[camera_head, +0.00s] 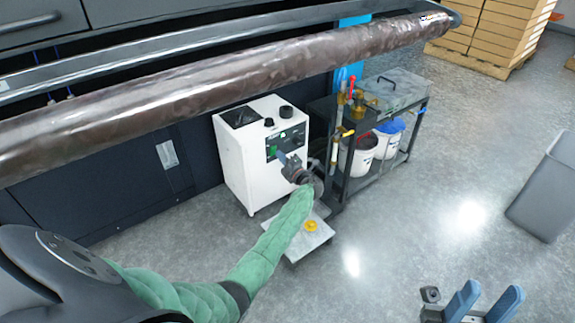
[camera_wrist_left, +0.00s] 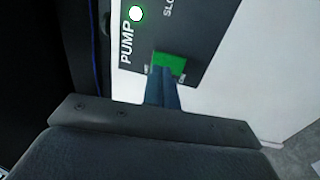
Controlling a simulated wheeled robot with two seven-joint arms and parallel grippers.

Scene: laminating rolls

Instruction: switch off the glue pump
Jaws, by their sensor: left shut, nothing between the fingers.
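The glue pump is a white cabinet (camera_head: 238,160) with a dark control panel (camera_head: 290,137) on its front. In the left wrist view the panel (camera_wrist_left: 196,30) reads "PUMP", with a lit whitish-green lamp (camera_wrist_left: 136,13) and a green switch (camera_wrist_left: 169,64). My left gripper (camera_head: 281,157) is shut and empty in front of the panel. In the wrist view its blue fingertips (camera_wrist_left: 164,72) overlap the lower edge of the green switch; I cannot tell whether they touch it. My right gripper (camera_head: 484,303) is open and empty at the bottom right, its blue fingers apart.
A long brown roll (camera_head: 200,92) crosses above the cabinet. A dark cart (camera_head: 342,185) with buckets (camera_head: 359,155) and pipes stands to the right. A low platform (camera_head: 300,243) with a yellow item (camera_head: 311,226) lies below my left arm. The floor (camera_head: 420,220) at right is mostly clear.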

